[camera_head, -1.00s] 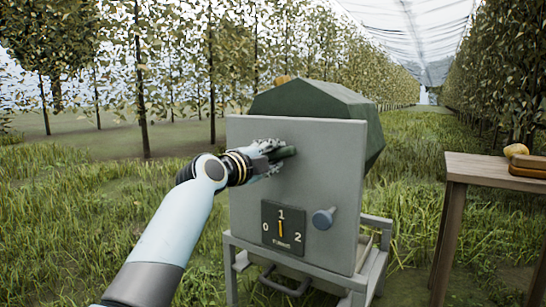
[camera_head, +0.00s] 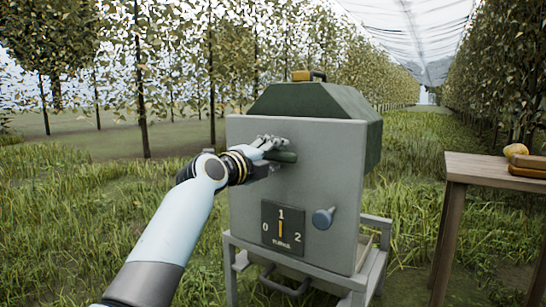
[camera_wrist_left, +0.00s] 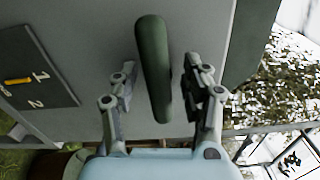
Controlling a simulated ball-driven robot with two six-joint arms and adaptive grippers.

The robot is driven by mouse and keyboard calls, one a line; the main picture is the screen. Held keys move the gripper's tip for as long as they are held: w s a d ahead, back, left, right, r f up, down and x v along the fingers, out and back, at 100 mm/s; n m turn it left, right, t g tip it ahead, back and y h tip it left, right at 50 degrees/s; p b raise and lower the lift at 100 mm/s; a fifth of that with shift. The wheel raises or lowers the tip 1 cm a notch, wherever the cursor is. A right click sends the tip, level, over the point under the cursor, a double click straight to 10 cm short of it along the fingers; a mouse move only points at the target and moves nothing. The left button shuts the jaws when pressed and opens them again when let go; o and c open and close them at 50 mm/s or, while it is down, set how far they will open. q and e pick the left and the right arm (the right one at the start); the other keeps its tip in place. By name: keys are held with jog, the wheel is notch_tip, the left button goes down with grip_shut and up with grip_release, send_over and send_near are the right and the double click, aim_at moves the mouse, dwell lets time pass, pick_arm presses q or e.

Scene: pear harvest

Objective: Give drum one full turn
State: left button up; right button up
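The dark green faceted drum (camera_head: 318,101) sits behind a grey panel (camera_head: 335,165), its flat top face up. A yellow piece (camera_head: 301,75) and a dark loop handle (camera_head: 319,76) show on top. A green crank grip (camera_head: 281,156) stands out from the panel's front. My left gripper (camera_head: 268,150) is at this grip. In the left wrist view the grip (camera_wrist_left: 153,70) lies between the fingers, with narrow gaps on both sides, so the gripper (camera_wrist_left: 158,85) looks open around it. The dial (camera_head: 283,228) has its yellow pointer at 1. My right gripper is not in view.
A blue-grey knob (camera_head: 324,218) sticks out right of the dial. The panel stands on a grey metal frame (camera_head: 298,268). A wooden table (camera_head: 490,168) with a yellow pear (camera_head: 516,150) and a brown box (camera_head: 528,166) stands at right. Grass lies around.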

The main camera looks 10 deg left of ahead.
pick_arm(q)
jog(key=shift+o, duration=0.2)
jog(key=shift+f, duration=0.1)
jog(key=p+v, duration=0.1)
jog(key=v, duration=0.9)
